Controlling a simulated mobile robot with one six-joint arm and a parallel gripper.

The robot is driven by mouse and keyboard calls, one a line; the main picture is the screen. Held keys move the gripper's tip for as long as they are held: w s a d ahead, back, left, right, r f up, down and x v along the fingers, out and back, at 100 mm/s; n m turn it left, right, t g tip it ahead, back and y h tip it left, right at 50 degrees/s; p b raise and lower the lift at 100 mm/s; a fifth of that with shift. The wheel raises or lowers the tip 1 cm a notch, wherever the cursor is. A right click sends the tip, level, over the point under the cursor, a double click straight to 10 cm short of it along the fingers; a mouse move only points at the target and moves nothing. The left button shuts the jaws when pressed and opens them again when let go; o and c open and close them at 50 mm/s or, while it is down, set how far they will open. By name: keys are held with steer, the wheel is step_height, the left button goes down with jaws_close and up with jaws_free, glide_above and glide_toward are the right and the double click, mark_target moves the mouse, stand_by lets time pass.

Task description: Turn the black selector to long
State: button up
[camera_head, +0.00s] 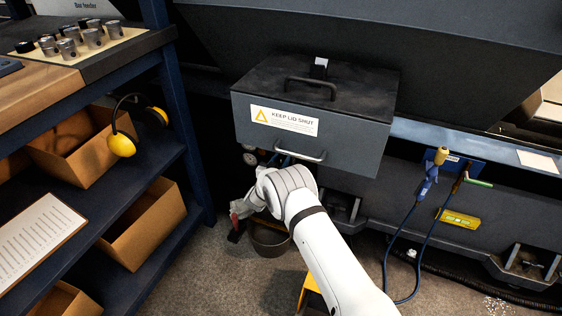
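I cannot make out a black selector or a "long" mark in this view. My white arm reaches up from the bottom toward the underside of a dark grey box (350,140) with a "KEEP LID SHUT" label. Its wrist is bent just below the box's front handle (300,155). My gripper's fingers cannot be made out at the wrist, so its opening and anything in it are unclear. Small round gauges or knobs (250,158) show under the box's left end, partly behind the wrist.
A dark shelf rack with cardboard bins (150,222) and yellow earmuffs (122,145) stands at left. A bucket (268,240) is on the floor below my wrist. At right, a blue hose (386,262) hangs from a blue panel (462,167). A yellow object (311,295) stands beside my arm.

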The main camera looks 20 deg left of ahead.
jaws_close()
